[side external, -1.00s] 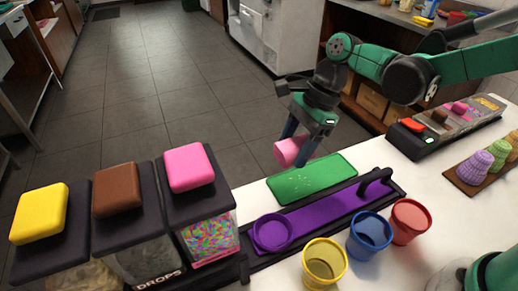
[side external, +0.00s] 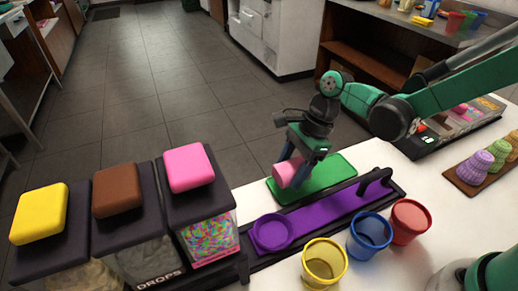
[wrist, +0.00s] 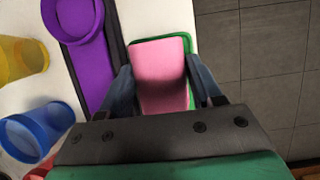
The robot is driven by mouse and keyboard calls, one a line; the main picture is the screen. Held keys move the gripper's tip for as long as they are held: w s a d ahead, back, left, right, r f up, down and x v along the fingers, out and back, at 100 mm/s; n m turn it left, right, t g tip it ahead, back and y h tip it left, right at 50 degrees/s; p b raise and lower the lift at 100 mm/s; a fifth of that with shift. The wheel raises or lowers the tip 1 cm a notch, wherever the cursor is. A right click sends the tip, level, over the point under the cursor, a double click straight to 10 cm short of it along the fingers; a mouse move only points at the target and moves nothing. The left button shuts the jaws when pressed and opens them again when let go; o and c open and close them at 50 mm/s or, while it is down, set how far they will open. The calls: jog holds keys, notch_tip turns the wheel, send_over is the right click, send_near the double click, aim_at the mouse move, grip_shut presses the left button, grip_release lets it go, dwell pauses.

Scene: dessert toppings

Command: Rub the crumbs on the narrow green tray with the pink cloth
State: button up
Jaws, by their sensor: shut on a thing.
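My gripper (side external: 297,165) is shut on the pink cloth (side external: 289,172), a thick pink block-like piece. The cloth is over the narrow green tray (side external: 335,171), near the tray's left part in the side view. In the wrist view the cloth (wrist: 160,72) sits between the two fingers and hides most of the green tray (wrist: 191,50), leaving a thin green edge. I cannot tell whether the cloth touches the tray. The crumbs are too small or too hidden to make out now.
A purple tray (side external: 325,212) with a round purple dish (side external: 272,233) lies beside the green tray. Yellow (side external: 324,263), blue (side external: 370,233) and red (side external: 409,217) cups stand in front. Topping dispensers (side external: 205,205) stand at the left. The counter's edge is just behind the green tray.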

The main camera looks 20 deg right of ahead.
jog(key=shift+f, duration=0.5)
jog(key=shift+d+f, duration=0.6)
jog(key=shift+f, duration=0.3)
jog(key=shift+c, duration=0.5)
jog(key=shift+d, duration=1.5)
jog(key=a, duration=0.4)
jog(key=shift+a, duration=0.15)
jog(key=shift+r, duration=4.15)
